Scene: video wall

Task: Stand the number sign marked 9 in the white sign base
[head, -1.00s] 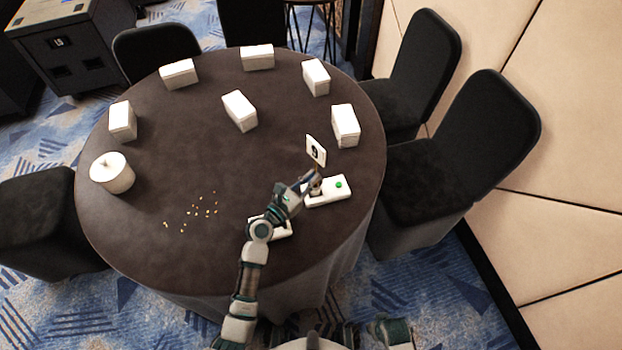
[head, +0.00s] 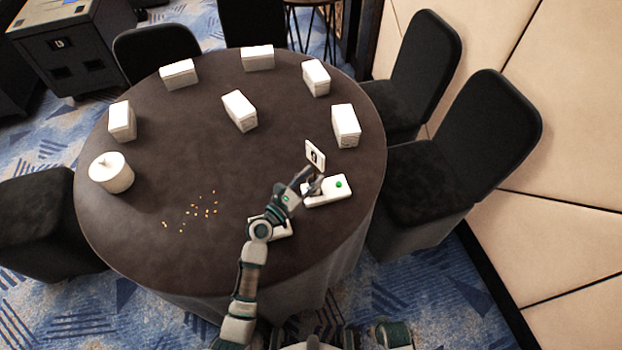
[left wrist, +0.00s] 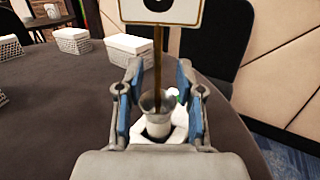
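My right gripper is not visible.
Another white object (head: 283,231) lies partly under my left arm. Several white lidded boxes (head: 240,110) stand across the round dark table (head: 170,250). A round white pot (head: 111,173) and small golden bits (head: 205,210) lie to the left. Black chairs surround the table.

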